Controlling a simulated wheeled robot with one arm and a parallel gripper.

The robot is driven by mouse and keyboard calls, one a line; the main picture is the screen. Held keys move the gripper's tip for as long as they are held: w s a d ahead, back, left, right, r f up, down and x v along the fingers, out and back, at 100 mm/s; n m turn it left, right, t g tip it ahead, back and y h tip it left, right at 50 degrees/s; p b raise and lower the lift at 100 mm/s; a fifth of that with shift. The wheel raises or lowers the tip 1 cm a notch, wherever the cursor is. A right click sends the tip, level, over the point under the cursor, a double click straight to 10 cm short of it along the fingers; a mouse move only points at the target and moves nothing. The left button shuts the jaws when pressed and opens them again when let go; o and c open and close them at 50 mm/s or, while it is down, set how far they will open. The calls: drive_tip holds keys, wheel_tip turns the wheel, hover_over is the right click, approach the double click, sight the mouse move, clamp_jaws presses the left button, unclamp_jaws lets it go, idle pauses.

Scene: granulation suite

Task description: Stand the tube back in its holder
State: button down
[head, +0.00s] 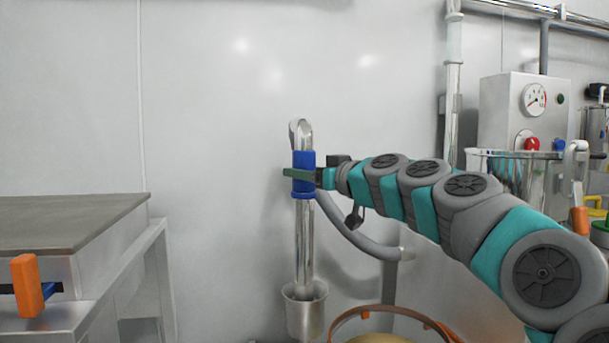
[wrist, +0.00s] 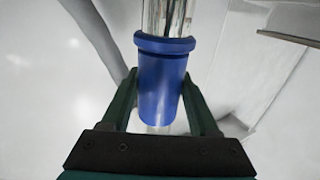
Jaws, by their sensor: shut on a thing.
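The tube (head: 304,240) is a shiny metal pipe with a blue grip sleeve and a curved top. It stands about upright in the head view, in front of the pale wall. My gripper (head: 301,174) is shut on the blue sleeve, which also shows between the green fingers in the wrist view (wrist: 163,85). The holder (head: 305,315) is a metal cup low in the head view. The tube's lower end is at the cup's mouth and looks to be inside it. I cannot tell how deep it sits or whether it touches the bottom.
A grey hose (head: 355,232) curves from near the tube towards a wall pipe. A drum with a brown rim (head: 390,312) stands just right of the holder. A metal table (head: 60,225) is at the left. A gauge box (head: 508,110) and vessels are at the right.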

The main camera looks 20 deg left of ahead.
idle(0.3)
drive_tip(key=shift+c, duration=0.3)
unclamp_jaws()
drive_tip(key=shift+f, duration=0.1)
drive_tip(key=v, duration=0.8)
drive_tip(key=shift+b, duration=0.3)
drive_tip(key=shift+a, duration=0.15)
